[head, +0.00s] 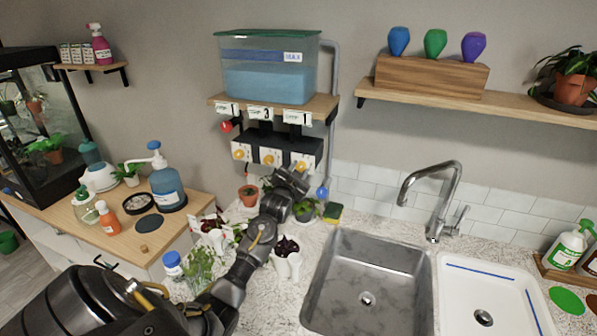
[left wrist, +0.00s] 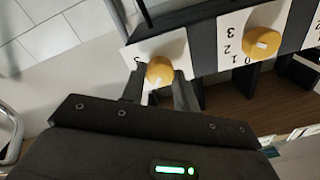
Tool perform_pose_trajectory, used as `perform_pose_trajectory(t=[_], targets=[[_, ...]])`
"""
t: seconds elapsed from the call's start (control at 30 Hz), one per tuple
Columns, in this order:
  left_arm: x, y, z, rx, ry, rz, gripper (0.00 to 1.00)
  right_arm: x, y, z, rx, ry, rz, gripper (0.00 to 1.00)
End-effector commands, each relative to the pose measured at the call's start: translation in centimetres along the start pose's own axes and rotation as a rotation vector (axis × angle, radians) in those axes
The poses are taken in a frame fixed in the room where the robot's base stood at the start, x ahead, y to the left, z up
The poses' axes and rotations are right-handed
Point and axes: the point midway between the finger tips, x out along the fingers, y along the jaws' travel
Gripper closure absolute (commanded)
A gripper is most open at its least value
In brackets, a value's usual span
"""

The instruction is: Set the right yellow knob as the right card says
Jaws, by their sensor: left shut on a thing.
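The right yellow knob (head: 301,167) is on the right white dial plate of the black panel under the tank. It also shows in the left wrist view (left wrist: 160,70), with a small white mark on its face. My left gripper (head: 297,174) is shut on this knob, one finger on each side of it. Most of the dial's digits are hidden or too small, so I cannot tell the setting. The right card (head: 298,117) above reads 1. My right gripper is not in view.
The middle knob (head: 268,159) and left knob (head: 239,154) sit beside it. The middle card (head: 262,113) reads 3. A water tank (head: 268,82) stands on the shelf above. Small potted plants crowd the counter below; the sink (head: 365,285) is at the right.

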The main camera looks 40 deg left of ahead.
Motion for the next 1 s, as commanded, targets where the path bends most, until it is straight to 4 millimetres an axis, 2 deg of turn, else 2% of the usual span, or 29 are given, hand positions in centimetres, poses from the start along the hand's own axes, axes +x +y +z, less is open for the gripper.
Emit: perform_pose_trajectory(t=[0.43, 0.47, 0.6, 0.87, 1.0], targets=[[0.01, -0.06, -0.07, 0.009, 0.002, -0.001, 0.93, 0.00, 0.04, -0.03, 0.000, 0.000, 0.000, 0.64], [0.01, -0.06, -0.07, 0.009, 0.002, -0.001, 0.66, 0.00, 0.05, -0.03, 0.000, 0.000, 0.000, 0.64], [0.01, -0.05, -0.05, 0.008, 0.002, -0.001, 0.48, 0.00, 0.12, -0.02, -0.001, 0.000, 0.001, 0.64], [-0.03, -0.02, 0.00, 0.008, 0.001, 0.000, 0.48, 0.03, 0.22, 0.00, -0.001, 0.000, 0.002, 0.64], [-0.95, 0.11, 0.20, 0.009, 0.002, -0.001, 0.48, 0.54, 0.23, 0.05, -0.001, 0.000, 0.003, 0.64]])
